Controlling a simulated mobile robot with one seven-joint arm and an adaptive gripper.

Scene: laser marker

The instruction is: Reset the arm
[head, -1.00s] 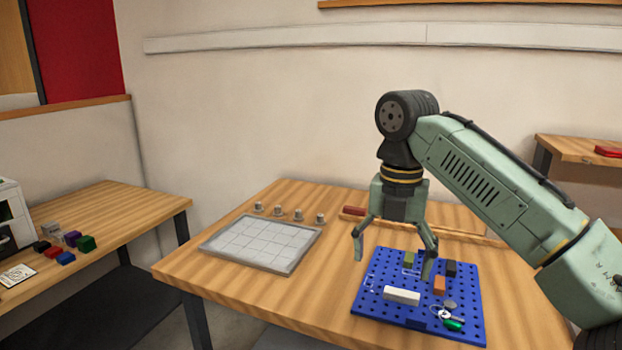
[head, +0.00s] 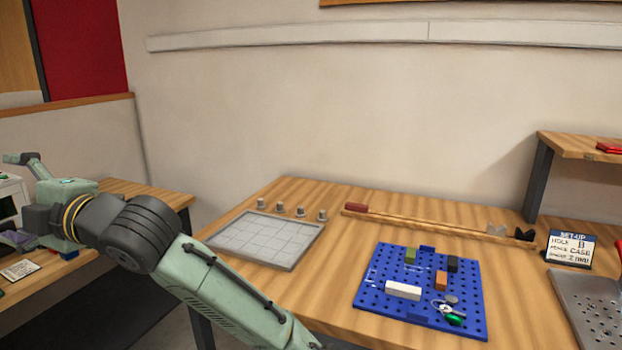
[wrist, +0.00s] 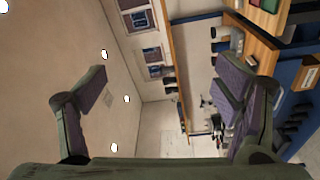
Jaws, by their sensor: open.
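My arm reaches across the lower left of the head view. My gripper (head: 25,198) is at the far left, over the left table and partly cut off by the frame edge. In the wrist view my gripper (wrist: 165,95) has its two fingers wide apart with nothing between them. The wrist camera looks out across the room, turned on its side. The blue pegboard (head: 375,310) lies on the main table, clear of my arm. It carries a white block (head: 403,290), an orange block (head: 441,281), a green block (head: 410,256) and a black block (head: 453,264).
A grey gridded tray (head: 265,240) and several small cylinders (head: 300,212) are on the main table. A wooden rod (head: 430,226) lies behind the pegboard. A sign (head: 571,250) and a perforated metal plate (head: 590,310) are at right. A white machine (head: 10,190) stands at left near my gripper.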

